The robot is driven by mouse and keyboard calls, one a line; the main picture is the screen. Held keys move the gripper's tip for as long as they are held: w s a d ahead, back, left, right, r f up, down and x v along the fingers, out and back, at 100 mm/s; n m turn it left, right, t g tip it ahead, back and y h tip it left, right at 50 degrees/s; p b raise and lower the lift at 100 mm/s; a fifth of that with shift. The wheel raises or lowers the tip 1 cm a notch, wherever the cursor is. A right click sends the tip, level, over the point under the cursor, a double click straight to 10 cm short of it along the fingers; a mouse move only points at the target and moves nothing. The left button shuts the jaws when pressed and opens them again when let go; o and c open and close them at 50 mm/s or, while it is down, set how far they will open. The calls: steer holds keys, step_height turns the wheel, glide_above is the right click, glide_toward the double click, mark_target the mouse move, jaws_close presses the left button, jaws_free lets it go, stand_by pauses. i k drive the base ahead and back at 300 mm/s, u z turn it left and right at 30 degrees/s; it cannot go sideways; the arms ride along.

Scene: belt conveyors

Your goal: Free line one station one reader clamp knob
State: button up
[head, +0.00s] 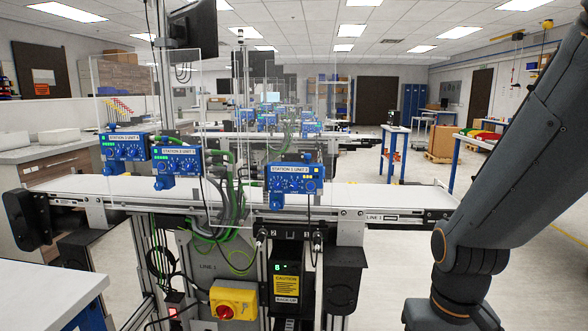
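A belt conveyor (345,194) with a "LINE 1" label (384,217) runs across the view. Three blue reader units with dials stand along it: one at the left (124,148), one beside it (178,160) and one right of centre (295,178). Their labels begin with "STATION", but the numbers are too small to read surely. Small blue parts hang below the units, one under the right unit (276,201) and one under the middle unit (164,182). I cannot tell which is a clamp knob. My arm rises at the right; my gripper is out of view.
Clear panels (125,90) stand around the units, and green cables (236,190) hang between them. A yellow box with a red switch (233,303) and a black caution box (287,285) sit below the belt. A white table (45,295) fills the lower left. Floor right of the conveyor is open.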

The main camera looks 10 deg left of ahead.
mark_target(274, 205)
steer(key=k, duration=0.5)
steer(key=u, duration=2.15)
steer(key=i, duration=1.2)
steer(key=z, duration=2.15)
